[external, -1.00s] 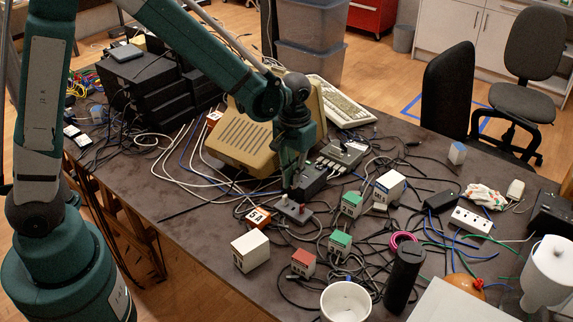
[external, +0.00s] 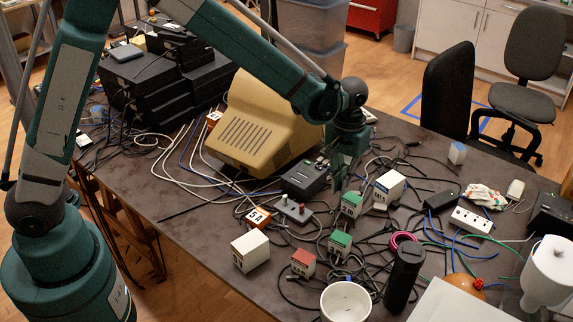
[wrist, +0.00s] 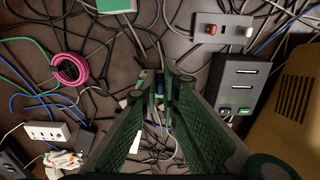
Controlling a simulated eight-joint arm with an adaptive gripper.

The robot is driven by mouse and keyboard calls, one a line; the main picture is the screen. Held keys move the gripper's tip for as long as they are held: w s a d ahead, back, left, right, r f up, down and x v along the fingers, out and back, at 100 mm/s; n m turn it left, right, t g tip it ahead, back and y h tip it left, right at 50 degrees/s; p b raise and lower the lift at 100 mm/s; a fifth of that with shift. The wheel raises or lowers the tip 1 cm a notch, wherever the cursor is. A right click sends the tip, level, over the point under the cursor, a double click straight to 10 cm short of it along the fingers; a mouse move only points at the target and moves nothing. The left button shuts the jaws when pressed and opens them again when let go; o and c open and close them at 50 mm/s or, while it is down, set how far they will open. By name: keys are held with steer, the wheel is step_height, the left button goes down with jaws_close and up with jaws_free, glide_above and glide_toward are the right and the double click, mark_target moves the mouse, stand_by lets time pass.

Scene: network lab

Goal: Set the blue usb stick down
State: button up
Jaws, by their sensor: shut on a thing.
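My gripper (external: 337,187) is shut and points down above the cable-strewn table, just behind a green-topped white block (external: 351,204). In the wrist view my gripper's fingertips (wrist: 161,84) come together around something small and dark. A little blue shows between the fingers, but the blue usb stick is mostly hidden by them and I cannot make out its shape. In the external view the stick cannot be picked out. I cannot tell how far the fingertips are above the table.
A pink cable coil (wrist: 70,68) and white power strip (wrist: 47,132) lie among tangled cables.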

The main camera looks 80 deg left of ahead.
steer(key=w+d+f, duration=0.1)
steer(key=w+d, duration=2)
steer(key=w, duration=0.4)
steer(key=shift+p, duration=0.35)
steer(key=shift+w, duration=0.1)
steer(key=shift+f, duration=0.1)
steer(key=shift+f+b, duration=0.4)
steer(key=shift+f, duration=2.65)
steer(key=shift+f, duration=1.85)
steer(key=shift+f+b, duration=0.2)
steer(key=shift+b, duration=0.2)
steer(key=o, duration=0.6)
